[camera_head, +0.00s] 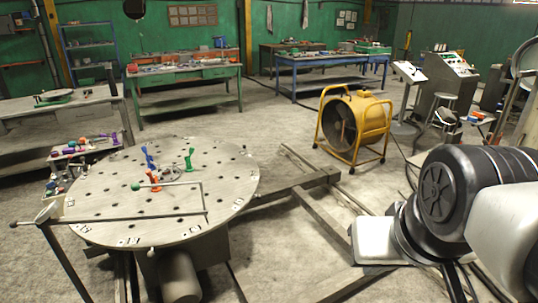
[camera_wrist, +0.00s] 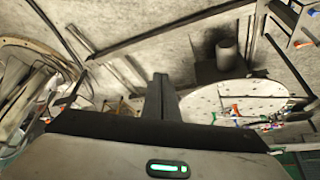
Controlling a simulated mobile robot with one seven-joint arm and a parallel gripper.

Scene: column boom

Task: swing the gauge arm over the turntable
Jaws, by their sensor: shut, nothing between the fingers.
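The turntable (camera_head: 110,205) is a round pale plate with many holes, at the left of the head view. It also shows upside down at the right of the wrist view (camera_wrist: 215,100). A thin dark rod, apparently the gauge arm (camera_head: 120,218), runs from a post (camera_head: 68,262) at the front left across the plate's near part. A thin bent rod at its right end leads back to a green ball; I cannot tell its height above the plate. My gripper (camera_wrist: 160,82) is shut and empty in the wrist view, apart from the turntable. My arm fills the head view's right side.
Red, blue and green small pieces (camera_head: 153,178) stand on the plate. Beams (camera_head: 330,225) lie on the floor between the turntable and my arm. A yellow fan (camera_head: 357,125) stands behind them. Workbenches (camera_head: 185,75) line the back; open floor lies before them.

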